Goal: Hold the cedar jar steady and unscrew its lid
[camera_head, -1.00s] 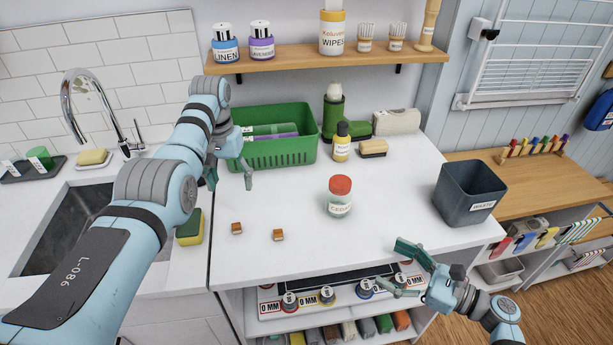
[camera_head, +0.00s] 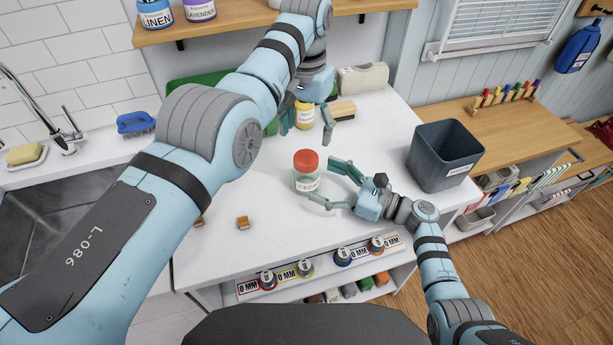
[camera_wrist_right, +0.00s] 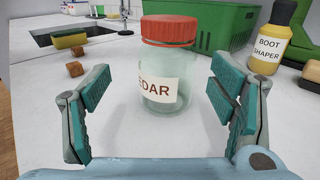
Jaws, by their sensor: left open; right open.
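The cedar jar (camera_head: 306,183) is clear glass with a label and a red lid (camera_head: 306,160), standing upright on the white counter. In the right wrist view the jar (camera_wrist_right: 160,105) and its lid (camera_wrist_right: 168,29) stand between and ahead of the open fingers. My right gripper (camera_head: 325,180) is open at the jar's right side, low, near the jar body; I cannot tell whether it touches. In the wrist view the gripper (camera_wrist_right: 158,108) shows gaps on both sides of the jar. My left gripper (camera_head: 311,132) is open, pointing down, behind and above the jar, empty.
A yellow boot shaper bottle (camera_head: 304,115) stands behind the jar, near my left gripper. A dark waste bin (camera_head: 443,157) stands to the right. Small wooden cubes (camera_head: 242,222) lie at front left. A green basket (camera_wrist_right: 222,22) is at the back.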

